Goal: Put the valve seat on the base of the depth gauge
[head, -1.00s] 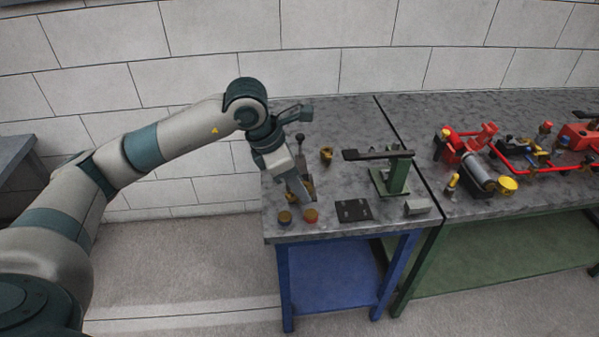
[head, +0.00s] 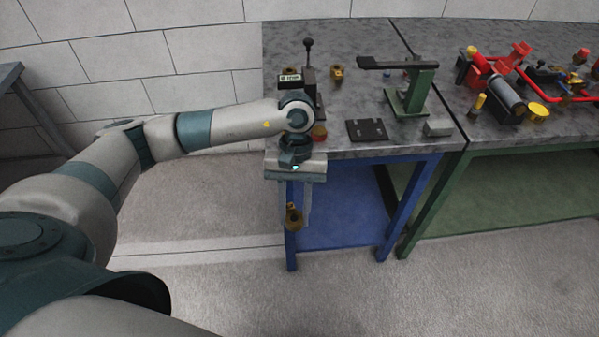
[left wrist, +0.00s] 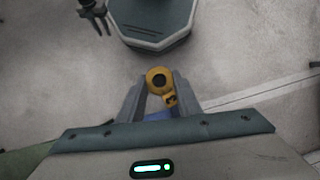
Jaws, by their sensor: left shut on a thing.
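My left gripper (head: 293,212) is shut on a brass part, which I take for the valve seat (head: 293,219), and holds it in the air in front of the blue-legged bench. In the left wrist view the part (left wrist: 158,77) is a yellow ring with a smaller piece beside it, between the two fingers. A dark upright device with a small display (head: 289,78) and a knobbed lever, seemingly the depth gauge, stands at the bench's left; my arm hides its base. What seems my right gripper (left wrist: 102,27) shows small at the top of the left wrist view; its jaws are unclear.
A green stand (head: 410,98) with a black arm, a black plate (head: 367,130), a grey block (head: 437,128) and another brass part (head: 337,72) are on the bench. Red pump parts (head: 511,60) occupy the right bench.

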